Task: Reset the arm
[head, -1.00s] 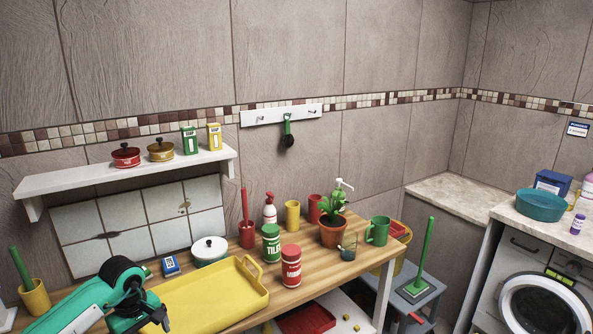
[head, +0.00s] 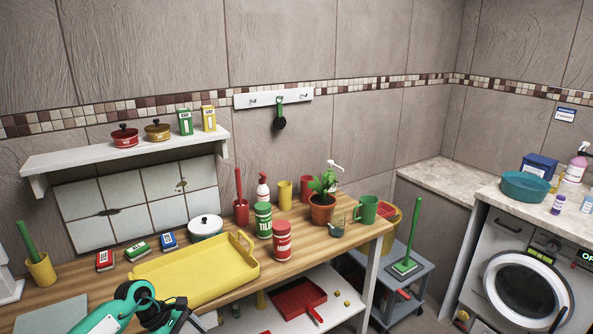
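My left arm (head: 125,305) is teal and black and comes in at the bottom left of the head view. Its dark gripper (head: 171,315) is low in the picture, in front of the yellow tray (head: 205,275) and near the front edge of the wooden worktop. The gripper is small and partly cut off by the bottom edge, so its opening is unclear. I see nothing clearly held in it. My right arm and gripper are not in view.
The worktop (head: 345,238) holds a white pot (head: 206,227), a green can (head: 263,220), a red can (head: 281,241), a potted plant (head: 322,207) and a green mug (head: 366,209). Small red (head: 105,260) and green (head: 138,251) boxes lie behind the tray. A shelf (head: 125,155) hangs above.

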